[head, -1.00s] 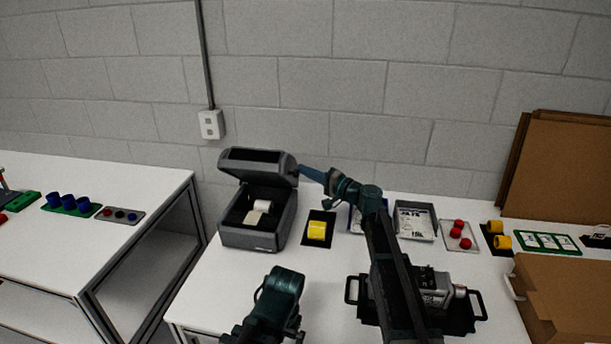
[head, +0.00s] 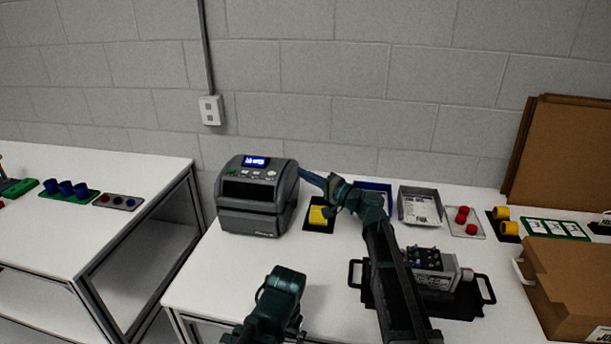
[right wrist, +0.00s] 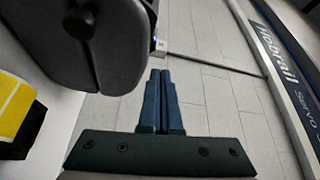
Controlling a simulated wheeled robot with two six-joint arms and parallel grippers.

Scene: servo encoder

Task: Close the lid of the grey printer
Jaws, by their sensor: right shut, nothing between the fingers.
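The grey printer (head: 257,197) stands at the left end of the white table in the head view. Its lid is down, and the front panel with a lit blue screen and buttons shows on top. My right gripper (head: 305,172) is shut and empty just right of the printer's upper right edge. In the right wrist view, the shut fingers (right wrist: 160,76) point past the printer's dark grey side (right wrist: 95,45); I cannot tell whether they touch it. My left arm shows at the bottom of the head view, but its fingers are not visible.
A yellow roll (head: 318,215) on a black mat sits right of the printer, near my right arm. A servo unit (head: 432,266) on a black tray, a grey bin (head: 420,206) and a cardboard box (head: 575,285) lie farther right. The table's front left is clear.

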